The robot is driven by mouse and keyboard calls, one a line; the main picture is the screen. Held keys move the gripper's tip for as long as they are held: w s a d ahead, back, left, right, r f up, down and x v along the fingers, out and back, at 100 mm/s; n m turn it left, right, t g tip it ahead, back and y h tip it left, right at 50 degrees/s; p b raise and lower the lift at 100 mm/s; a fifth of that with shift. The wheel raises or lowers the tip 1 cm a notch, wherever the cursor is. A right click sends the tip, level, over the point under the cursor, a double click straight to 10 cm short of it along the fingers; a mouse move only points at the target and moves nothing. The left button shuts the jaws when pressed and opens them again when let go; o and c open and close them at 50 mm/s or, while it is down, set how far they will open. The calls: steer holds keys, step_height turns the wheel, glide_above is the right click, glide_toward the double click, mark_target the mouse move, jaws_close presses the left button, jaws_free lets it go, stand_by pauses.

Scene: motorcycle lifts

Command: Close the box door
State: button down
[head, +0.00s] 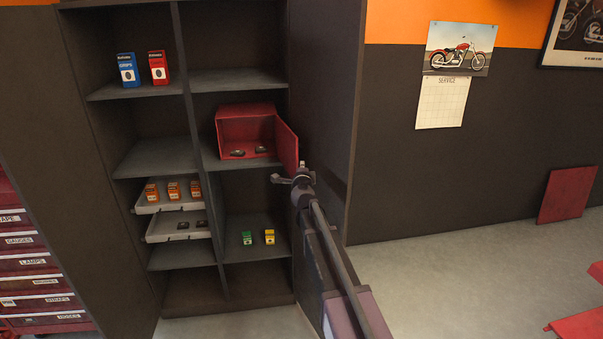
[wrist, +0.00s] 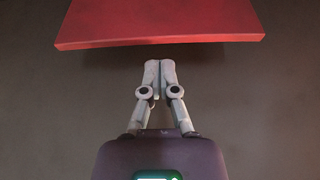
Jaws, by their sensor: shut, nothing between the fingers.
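A red box (head: 246,112) sits on a middle shelf of the dark cabinet's right column. Its front is open, with small dark items inside. The red box door (head: 287,146) is hinged at the box's right side and swung out towards me. My gripper (head: 274,179) is shut and empty, just below the door's lower edge in the head view. In the wrist view my gripper (wrist: 158,64) has its fingers together below a red panel (wrist: 160,24), which appears to be the door. A small gap shows between fingertips and panel.
The cabinet's right side wall (head: 327,100) stands close beside my arm. Blue (head: 127,70) and red (head: 158,67) cartons stand at upper left. Pale trays (head: 178,228) hold orange boxes and dark parts. Floor at right is partly clear.

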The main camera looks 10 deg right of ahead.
steer(key=shift+w+d, duration=0.2)
steer(key=shift+w, duration=0.95)
